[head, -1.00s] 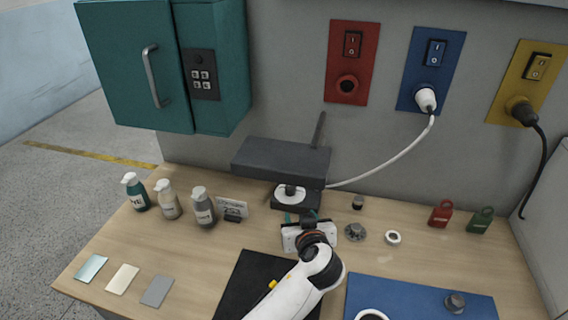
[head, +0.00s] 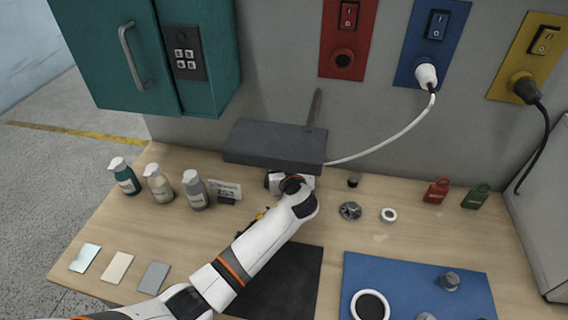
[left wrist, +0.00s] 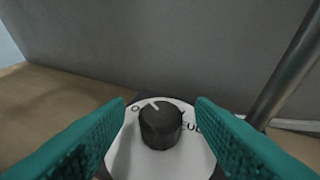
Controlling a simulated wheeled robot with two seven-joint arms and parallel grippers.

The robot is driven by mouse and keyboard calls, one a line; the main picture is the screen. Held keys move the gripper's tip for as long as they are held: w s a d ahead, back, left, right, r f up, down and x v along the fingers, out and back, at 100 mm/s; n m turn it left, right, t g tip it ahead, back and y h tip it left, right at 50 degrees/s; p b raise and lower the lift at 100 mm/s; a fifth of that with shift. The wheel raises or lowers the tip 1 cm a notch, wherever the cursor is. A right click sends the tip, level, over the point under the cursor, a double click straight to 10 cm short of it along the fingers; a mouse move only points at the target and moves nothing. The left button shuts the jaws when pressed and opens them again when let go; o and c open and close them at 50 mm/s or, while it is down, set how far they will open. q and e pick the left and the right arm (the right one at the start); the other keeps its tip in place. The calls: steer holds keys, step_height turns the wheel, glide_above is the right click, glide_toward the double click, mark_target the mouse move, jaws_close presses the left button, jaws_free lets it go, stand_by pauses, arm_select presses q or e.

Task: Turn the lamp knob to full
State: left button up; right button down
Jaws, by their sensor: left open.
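The dark grey lamp (head: 272,145) stands at the back of the table, its flat head over my left gripper. The lamp knob (left wrist: 161,125) is black with a white pointer mark that points up and slightly left. It sits on a white round dial (left wrist: 125,155) with dark lettering, partly hidden by the knob and fingers. My left gripper (left wrist: 161,112) is open, its teal fingers on either side of the knob with a visible gap at each side. In the head view my left wrist hides the dial and knob. My right gripper is not in view.
Three pump bottles (head: 158,184) and a small sign (head: 225,190) stand left of the lamp. A lamp post (head: 314,110) rises behind. A metal knob-like part (head: 350,211) and white ring (head: 388,215) lie right. A black mat (head: 285,285) lies in front.

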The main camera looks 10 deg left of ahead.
arm_select(q)
steer(key=shift+x, duration=1.05)
steer(key=shift+c, duration=0.5)
steer(key=c, duration=0.9)
steer(key=shift+o, duration=0.2)
